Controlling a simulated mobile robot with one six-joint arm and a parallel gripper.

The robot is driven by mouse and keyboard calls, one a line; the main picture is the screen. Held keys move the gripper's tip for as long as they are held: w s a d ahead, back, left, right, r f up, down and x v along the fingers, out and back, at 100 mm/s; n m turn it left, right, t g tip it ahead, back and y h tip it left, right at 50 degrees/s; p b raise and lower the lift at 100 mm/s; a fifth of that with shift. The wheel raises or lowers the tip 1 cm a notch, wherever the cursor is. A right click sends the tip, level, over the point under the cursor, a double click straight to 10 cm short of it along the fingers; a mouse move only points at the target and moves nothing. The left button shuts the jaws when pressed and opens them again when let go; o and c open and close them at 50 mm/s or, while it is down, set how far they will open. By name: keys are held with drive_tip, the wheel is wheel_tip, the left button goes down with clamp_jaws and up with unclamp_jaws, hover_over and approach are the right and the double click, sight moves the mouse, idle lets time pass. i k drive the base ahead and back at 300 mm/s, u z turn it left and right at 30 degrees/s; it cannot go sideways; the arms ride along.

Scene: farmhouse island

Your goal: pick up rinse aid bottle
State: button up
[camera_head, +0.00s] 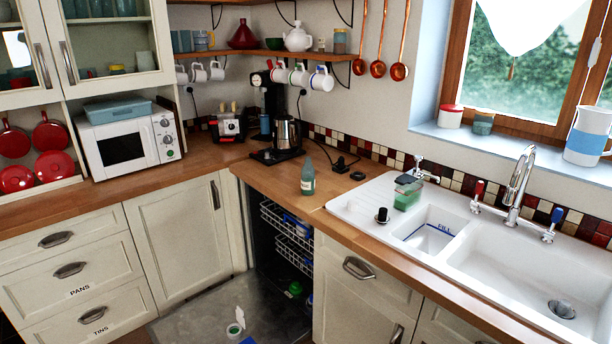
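A small translucent teal bottle with a pale label (308,178) stands upright on the wooden counter, left of the white sink, near the front edge above the open dishwasher. It looks like the rinse aid bottle, but its label is too small to read. Its surroundings are clear on the front and left sides. My gripper is not in view.
The open dishwasher (283,218) has its door (190,315) lowered over the floor, with racks inside. The coffee maker (270,110) and kettle (286,133) stand behind the bottle. A green item (408,193) sits on the sink (355,205); a dark plug lies on the counter.

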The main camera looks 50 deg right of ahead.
sight(308, 170)
drive_tip(key=z, duration=0.05)
drive_tip(key=i, duration=1.15)
drive_tip(key=u, duration=0.35)
